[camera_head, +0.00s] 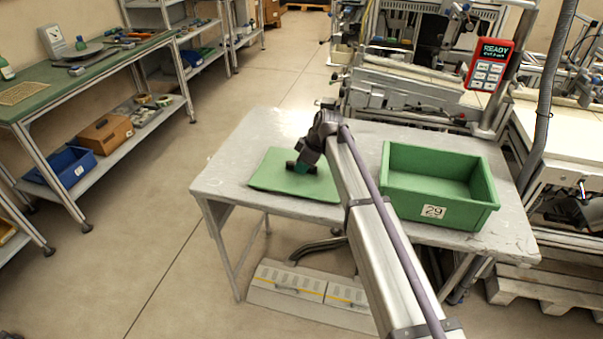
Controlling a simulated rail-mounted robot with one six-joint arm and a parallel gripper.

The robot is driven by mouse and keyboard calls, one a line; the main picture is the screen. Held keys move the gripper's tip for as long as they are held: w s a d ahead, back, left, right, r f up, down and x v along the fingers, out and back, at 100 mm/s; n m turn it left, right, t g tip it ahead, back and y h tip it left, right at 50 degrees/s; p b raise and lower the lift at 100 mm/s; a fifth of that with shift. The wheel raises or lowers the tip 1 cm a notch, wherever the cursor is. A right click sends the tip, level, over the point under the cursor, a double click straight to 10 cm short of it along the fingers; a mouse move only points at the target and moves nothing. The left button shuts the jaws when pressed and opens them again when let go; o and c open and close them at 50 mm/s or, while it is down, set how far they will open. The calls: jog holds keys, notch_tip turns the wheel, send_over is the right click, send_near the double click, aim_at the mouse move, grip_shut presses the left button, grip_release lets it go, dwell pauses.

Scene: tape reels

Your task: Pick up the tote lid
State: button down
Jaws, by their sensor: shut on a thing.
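The tote lid (268,177) is a flat green panel near the left end of the grey table (218,168). My gripper (300,167) is at the lid's upper right part, pointing down, and is shut on the lid. My wrist and arm hide the lid's right side and most of the contact. I cannot tell whether the lid rests on the table or is slightly above it. The green tote (437,183), labelled 29, stands open and empty at the right of the table, with my arm passing close to its left side.
A workbench (100,60) with tools and a scale stands at the left, with a blue bin (62,170) and a cardboard box (105,133) on its lower shelf. A machine with a red READY panel (485,65) stands behind the table. The floor at the left is clear.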

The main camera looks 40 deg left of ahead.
notch_tip(320, 180, up, 11)
jog(key=p, duration=1)
jog(key=shift+f+p, duration=0.15)
jog(key=shift+p, duration=0.2)
